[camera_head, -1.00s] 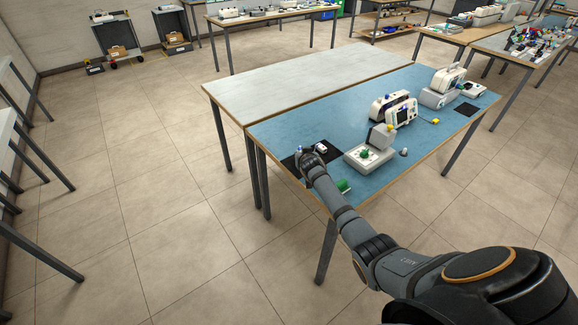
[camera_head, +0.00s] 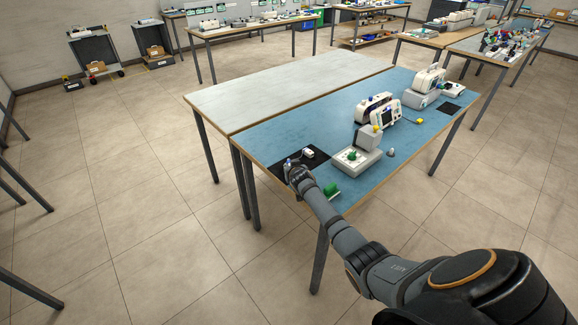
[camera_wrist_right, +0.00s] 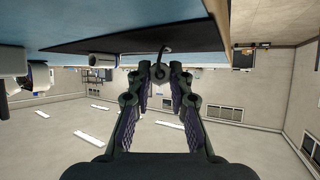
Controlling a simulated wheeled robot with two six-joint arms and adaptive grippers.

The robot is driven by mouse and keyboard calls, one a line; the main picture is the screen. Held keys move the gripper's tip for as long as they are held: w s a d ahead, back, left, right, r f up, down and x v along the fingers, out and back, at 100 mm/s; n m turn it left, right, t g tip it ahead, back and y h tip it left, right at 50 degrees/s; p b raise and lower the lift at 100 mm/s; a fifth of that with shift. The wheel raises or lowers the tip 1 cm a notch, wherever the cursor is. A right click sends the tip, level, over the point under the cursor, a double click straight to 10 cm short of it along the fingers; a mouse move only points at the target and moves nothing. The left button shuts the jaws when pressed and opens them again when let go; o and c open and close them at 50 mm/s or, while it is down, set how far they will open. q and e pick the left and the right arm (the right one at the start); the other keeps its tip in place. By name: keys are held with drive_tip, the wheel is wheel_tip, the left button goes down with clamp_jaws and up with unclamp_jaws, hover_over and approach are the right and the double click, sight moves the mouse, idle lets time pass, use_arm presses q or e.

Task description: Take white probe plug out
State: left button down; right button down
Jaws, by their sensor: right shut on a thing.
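My right gripper (camera_head: 290,167) is at the black mat (camera_head: 314,165) on the near left part of the blue table top. In the right wrist view my right gripper (camera_wrist_right: 160,73) has its fingertips together on a small thing, mostly hidden, with a thin dark curved cable or hook (camera_wrist_right: 166,48) rising from it. I cannot tell for sure whether this is the white probe plug. A small white piece (camera_head: 309,154) lies on the mat just beyond the gripper, apart from it. A white cylinder (camera_wrist_right: 103,60) shows in the right wrist view. My left gripper is out of view.
A white device with a green knob (camera_head: 352,155) stands right of the mat. A green piece (camera_head: 331,191) lies near the table's front edge. White monitors (camera_head: 385,114) stand farther back. The pale table (camera_head: 280,90) behind is clear.

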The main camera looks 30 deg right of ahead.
drive_tip(key=shift+f+b, duration=0.55)
drive_tip(key=shift+f, duration=0.15)
drive_tip(key=c, duration=1.1)
unclamp_jaws()
drive_tip(key=shift+c, duration=0.2)
drive_tip(key=v, duration=1.2)
